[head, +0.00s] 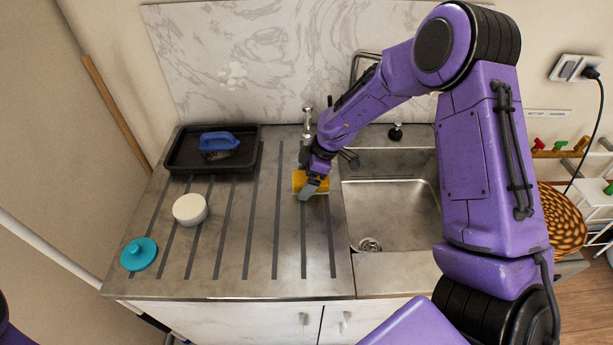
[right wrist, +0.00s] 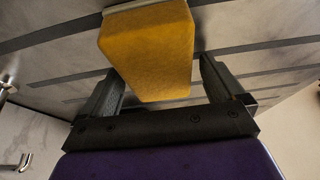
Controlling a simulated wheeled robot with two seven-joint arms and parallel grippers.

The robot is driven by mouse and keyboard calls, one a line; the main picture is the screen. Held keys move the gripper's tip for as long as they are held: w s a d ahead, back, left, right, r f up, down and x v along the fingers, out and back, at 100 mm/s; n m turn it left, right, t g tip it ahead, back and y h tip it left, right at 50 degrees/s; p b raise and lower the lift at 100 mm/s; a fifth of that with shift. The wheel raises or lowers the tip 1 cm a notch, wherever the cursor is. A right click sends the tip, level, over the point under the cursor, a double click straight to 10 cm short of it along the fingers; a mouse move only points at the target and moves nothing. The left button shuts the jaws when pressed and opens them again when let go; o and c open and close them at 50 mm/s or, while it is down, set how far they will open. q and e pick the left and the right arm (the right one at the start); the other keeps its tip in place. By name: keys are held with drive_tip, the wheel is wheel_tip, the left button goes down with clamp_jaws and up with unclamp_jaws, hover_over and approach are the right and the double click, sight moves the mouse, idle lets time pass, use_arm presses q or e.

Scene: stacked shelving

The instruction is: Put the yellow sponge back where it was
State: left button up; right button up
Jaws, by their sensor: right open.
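The yellow sponge (head: 299,180) lies on the ribbed metal drainboard, just left of the sink, partly covered by my right gripper (head: 311,186). In the right wrist view the sponge (right wrist: 148,45) is a yellow block with a pale layer along its far edge. My right gripper (right wrist: 160,75) is open there, with one finger on each side of the sponge's near end. A gap shows beside each finger, clearer on the right. My left gripper is out of sight; only a bit of my purple body shows at the lower left.
A black tray (head: 178,165) holding a blue-handled brush (head: 219,142) stands at the back left. A white round container (head: 190,209) and a teal lid (head: 139,254) are on the left of the drainboard.

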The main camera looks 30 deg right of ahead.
drive_tip(key=b+v, duration=0.1)
drive_tip(key=v, duration=1.1)
drive_tip(key=shift+r, duration=0.25)
